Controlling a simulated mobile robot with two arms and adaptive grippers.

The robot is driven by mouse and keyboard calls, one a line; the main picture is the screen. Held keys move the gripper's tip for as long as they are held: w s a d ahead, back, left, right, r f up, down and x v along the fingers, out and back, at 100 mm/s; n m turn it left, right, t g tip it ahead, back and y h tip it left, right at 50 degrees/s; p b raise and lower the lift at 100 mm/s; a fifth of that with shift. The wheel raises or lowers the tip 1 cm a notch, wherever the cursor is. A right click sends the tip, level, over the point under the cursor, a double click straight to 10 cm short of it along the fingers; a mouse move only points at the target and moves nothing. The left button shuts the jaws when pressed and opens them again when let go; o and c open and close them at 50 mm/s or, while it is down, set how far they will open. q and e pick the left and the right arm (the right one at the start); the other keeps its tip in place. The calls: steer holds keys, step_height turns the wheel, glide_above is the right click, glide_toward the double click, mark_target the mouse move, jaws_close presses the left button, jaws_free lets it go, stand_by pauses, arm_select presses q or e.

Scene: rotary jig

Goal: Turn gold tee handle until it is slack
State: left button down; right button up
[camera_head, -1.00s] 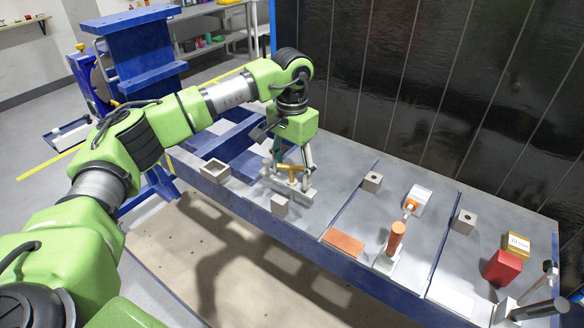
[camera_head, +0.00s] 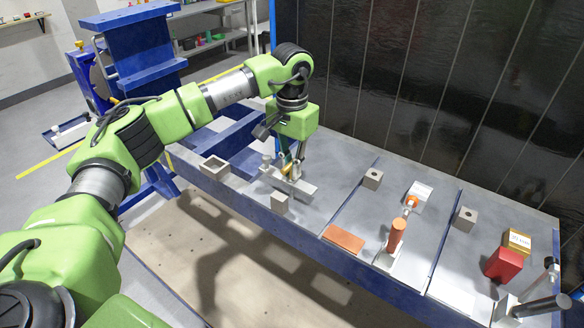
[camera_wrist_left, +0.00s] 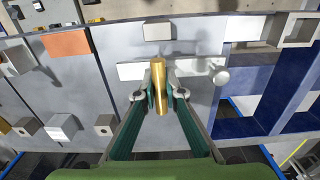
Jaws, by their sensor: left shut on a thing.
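The gold tee handle (camera_head: 286,171) is on a grey metal jig at the left part of the bench, mostly hidden by my left gripper (camera_head: 290,167) in the head view. In the left wrist view its gold bar (camera_wrist_left: 158,80) runs up and down the picture between the fingertips of my left gripper (camera_wrist_left: 158,97), which is shut on it from both sides. A light grey bar (camera_wrist_left: 195,66) lies beyond the handle, with a round-topped post (camera_wrist_left: 221,77) to the right. Whether the handle is tight or slack does not show.
A hollow grey block (camera_head: 215,167) and a small grey block (camera_head: 279,202) stand near the jig. An orange plate (camera_head: 344,239), an orange-handled fixture (camera_head: 396,238) and a red block (camera_head: 503,265) are farther right. A dark wall stands behind the bench.

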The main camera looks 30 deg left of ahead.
arm_select(q)
steer(key=n+b, duration=0.1)
steer(key=n, duration=0.3)
steer(key=shift+b, duration=0.35)
steer(key=n+b, duration=0.1)
steer(key=n, duration=0.4)
steer(key=shift+n, duration=0.3)
steer(key=n+b, duration=0.1)
steer(key=n, duration=0.4)
steer(key=shift+w+r, duration=0.1)
steer(key=n, duration=0.6)
steer(key=shift+b, duration=0.4)
steer(key=n, duration=1)
steer(key=shift+n+b, duration=0.35)
steer(key=shift+n, duration=0.05)
steer(key=n, duration=0.6)
steer(key=shift+n+b, duration=0.3)
steer(key=shift+n, duration=2)
